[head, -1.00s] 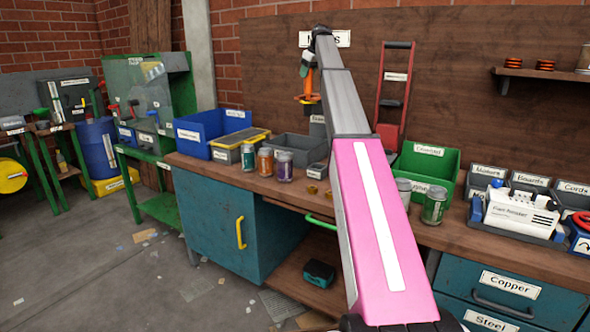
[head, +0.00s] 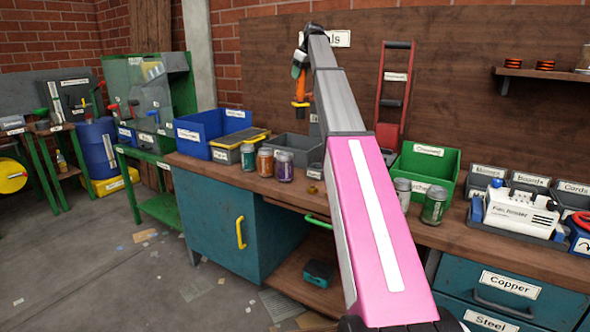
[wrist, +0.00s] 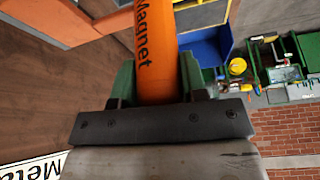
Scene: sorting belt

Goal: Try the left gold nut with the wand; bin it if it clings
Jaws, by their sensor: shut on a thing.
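My gripper (head: 299,72) is shut on the orange wand (head: 300,90), high over the back of the bench and in front of the wooden backboard. In the wrist view the wand (wrist: 165,60) reads "Magnet" and sits between my green fingers (wrist: 160,82). Its lower tip hangs clear of the bench; I cannot make out anything clinging to it. One small gold nut (head: 312,190) lies on the bench just left of my pink arm link. My arm hides the bench right of it.
Jars (head: 285,167) stand left of the nut. Behind them are a grey bin (head: 297,142), a yellow-rimmed bin (head: 224,154) and a blue bin (head: 190,136). A green bin (head: 450,162) and more jars (head: 433,205) stand right of my arm.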

